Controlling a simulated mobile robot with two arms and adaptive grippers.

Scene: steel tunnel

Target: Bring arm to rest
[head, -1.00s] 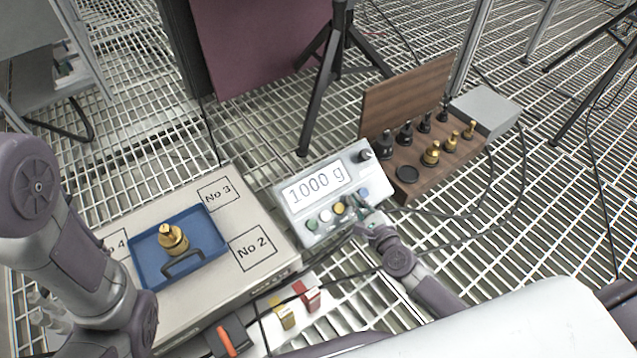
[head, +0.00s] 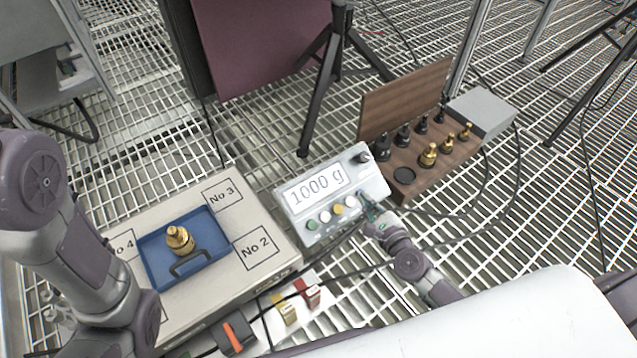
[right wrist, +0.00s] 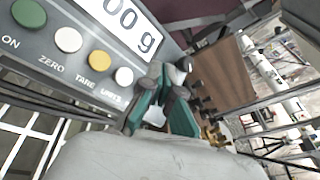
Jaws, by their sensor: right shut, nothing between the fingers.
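My right gripper (head: 367,207) is at the lower right corner of the scale display unit (head: 317,190), by the end of its button row. In the right wrist view its teal fingers (right wrist: 160,108) are close together and empty, to the right of the white UNITS button (right wrist: 124,76). I cannot tell whether they touch the unit. The display reads 1000 g. My left arm (head: 75,240) comes in at the left; its gripper is not in view. A brass weight (head: 180,240) stands in the blue tray (head: 212,222) on the platform.
The pale platform (head: 262,222) has numbered squares. A wooden weight case (head: 432,172) with black and brass weights stands to the right of the unit, near a grey box (head: 483,112). A black stand (head: 322,100) is behind. Dark cables cross the grating around my right arm.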

